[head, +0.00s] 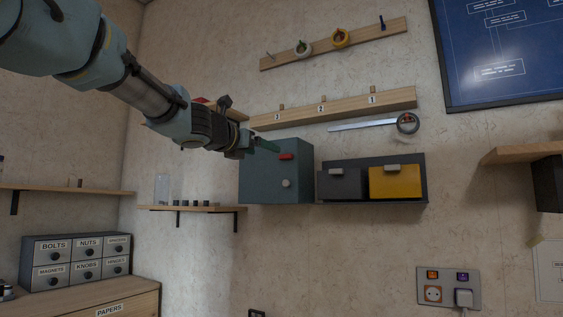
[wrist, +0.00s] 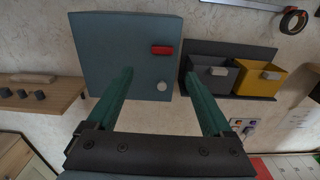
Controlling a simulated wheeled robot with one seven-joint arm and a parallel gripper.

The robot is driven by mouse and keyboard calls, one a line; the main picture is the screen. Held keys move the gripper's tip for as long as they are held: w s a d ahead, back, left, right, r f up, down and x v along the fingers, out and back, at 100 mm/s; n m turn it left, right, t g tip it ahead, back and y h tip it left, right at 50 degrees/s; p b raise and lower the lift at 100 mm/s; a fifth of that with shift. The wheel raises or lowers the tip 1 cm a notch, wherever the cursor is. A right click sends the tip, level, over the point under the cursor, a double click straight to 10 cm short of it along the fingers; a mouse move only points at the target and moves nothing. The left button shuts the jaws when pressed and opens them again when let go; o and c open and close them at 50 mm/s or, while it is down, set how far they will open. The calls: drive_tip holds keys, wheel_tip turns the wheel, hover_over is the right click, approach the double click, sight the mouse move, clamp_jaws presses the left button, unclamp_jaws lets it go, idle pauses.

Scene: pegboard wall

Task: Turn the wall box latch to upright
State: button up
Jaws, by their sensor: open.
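The wall box (head: 262,178) is a dark grey-blue box on the wall, and its front fills the upper middle of the wrist view (wrist: 115,45). Its red latch (head: 286,156) lies sideways, about horizontal, near the right edge of the front; it also shows in the wrist view (wrist: 162,50). A pale round knob (wrist: 162,86) sits below the latch. My gripper (head: 268,146) is open and empty in front of the box. In the wrist view, the green fingers (wrist: 158,76) stand either side of the knob, with the latch above the gap. Contact with the box cannot be told.
Right of the box, a dark holder carries a grey bin (head: 342,184) and a yellow bin (head: 395,183). A numbered peg rail (head: 345,107) runs above. A small shelf (head: 190,208) with several small items is at lower left. The wall below the box is mostly clear.

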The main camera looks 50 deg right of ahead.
sight(285, 155)
drive_tip(key=p+x, duration=0.1)
drive_tip(key=x, duration=0.2)
drive_tip(key=p+x, duration=0.1)
drive_tip(key=x, duration=0.2)
drive_tip(key=r+p+x, duration=0.1)
drive_tip(key=x, duration=0.2)
drive_tip(key=shift+s+d+p, duration=0.1)
drive_tip(key=shift+d+p, duration=0.2)
drive_tip(key=shift+d, duration=0.15)
drive_tip(key=shift+d+f, duration=0.15)
drive_tip(key=shift+d, duration=0.4)
drive_tip(key=shift+c, duration=0.3)
clamp_jaws()
